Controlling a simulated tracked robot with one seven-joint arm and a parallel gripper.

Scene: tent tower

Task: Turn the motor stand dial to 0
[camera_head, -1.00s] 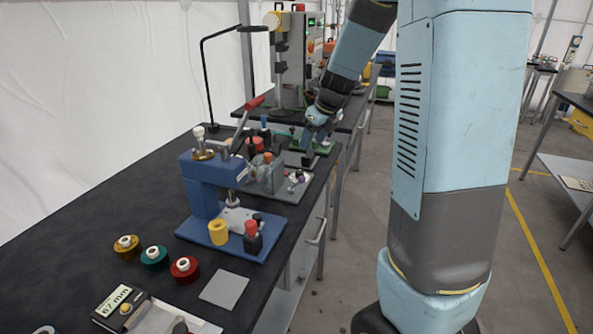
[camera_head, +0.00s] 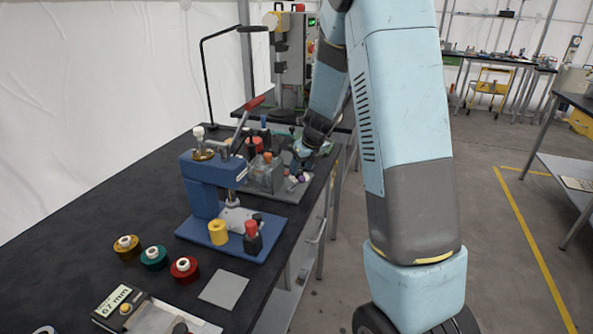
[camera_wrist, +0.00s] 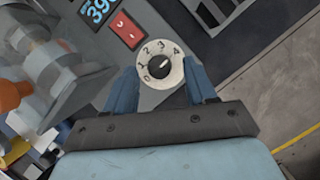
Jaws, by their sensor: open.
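In the wrist view a round white dial (camera_wrist: 150,84) with black figures 0 to 4 sits on a grey panel (camera_wrist: 112,62). Its black centre knob (camera_wrist: 159,68) has a pale mark that points to the upper right, roughly toward the 4. My gripper (camera_wrist: 160,69) is open, with one blue finger on each side of the dial. I cannot tell whether the fingers touch it. In the head view my gripper (camera_head: 299,156) is low over the bench beside a grey, clear-walled device (camera_head: 262,176); the dial does not show clearly there.
A blue lever press (camera_head: 205,195) stands nearer on the black bench. Several coloured spools (camera_head: 184,269) and a meter (camera_head: 117,303) lie in front. The wrist view shows a blue display (camera_wrist: 98,10), a red switch (camera_wrist: 126,30) and blurred clear parts (camera_wrist: 45,75) at left.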

